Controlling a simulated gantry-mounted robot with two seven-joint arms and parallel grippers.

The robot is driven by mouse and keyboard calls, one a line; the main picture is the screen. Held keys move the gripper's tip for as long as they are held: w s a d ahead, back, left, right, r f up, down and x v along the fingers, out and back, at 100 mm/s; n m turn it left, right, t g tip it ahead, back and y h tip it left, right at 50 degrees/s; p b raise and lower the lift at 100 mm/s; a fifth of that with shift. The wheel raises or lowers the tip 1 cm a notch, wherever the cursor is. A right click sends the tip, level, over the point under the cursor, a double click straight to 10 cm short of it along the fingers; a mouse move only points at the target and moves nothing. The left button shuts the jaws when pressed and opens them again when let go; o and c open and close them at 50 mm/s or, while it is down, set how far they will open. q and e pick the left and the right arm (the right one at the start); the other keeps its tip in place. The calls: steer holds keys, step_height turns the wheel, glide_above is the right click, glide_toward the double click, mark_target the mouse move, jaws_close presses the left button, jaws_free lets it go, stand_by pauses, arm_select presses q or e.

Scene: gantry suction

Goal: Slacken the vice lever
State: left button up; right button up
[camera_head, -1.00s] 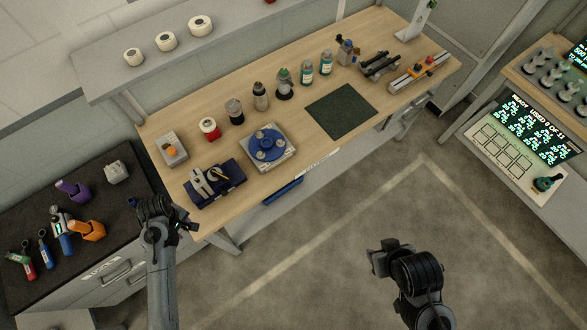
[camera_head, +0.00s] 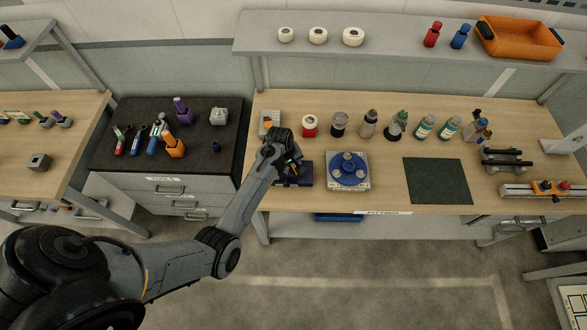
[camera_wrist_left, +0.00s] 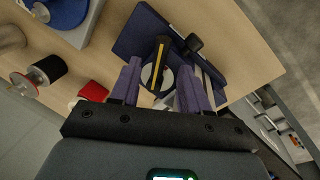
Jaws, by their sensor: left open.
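The vice (camera_head: 303,177) is a dark blue block on the left part of the wooden bench, partly hidden by my left gripper (camera_head: 291,163) in the head view. In the left wrist view the vice (camera_wrist_left: 140,36) lies just beyond the fingers. A black and yellow lever (camera_wrist_left: 159,52) shows between the two fingers of my open left gripper (camera_wrist_left: 160,82), over a round pale part. I cannot tell whether a finger touches the lever. My right gripper is out of view.
Right of the vice stands a blue round fixture on a plate (camera_head: 348,171). Behind are a grey box (camera_head: 269,117), a red-based spool (camera_head: 310,126) and several bottles. A dark green mat (camera_head: 437,181) lies farther right. A black-topped tool cabinet (camera_head: 130,172) stands left.

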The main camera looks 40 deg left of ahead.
mark_target(294, 171)
arm_select(q)
steer(key=shift+w+d+f, duration=0.1)
steer(key=shift+w+f, duration=0.05)
steer(key=shift+f, duration=0.75)
steer(key=shift+w+d+f, duration=0.1)
steer(key=shift+w+f, duration=0.05)
steer(key=shift+f, duration=0.7)
jaws_close()
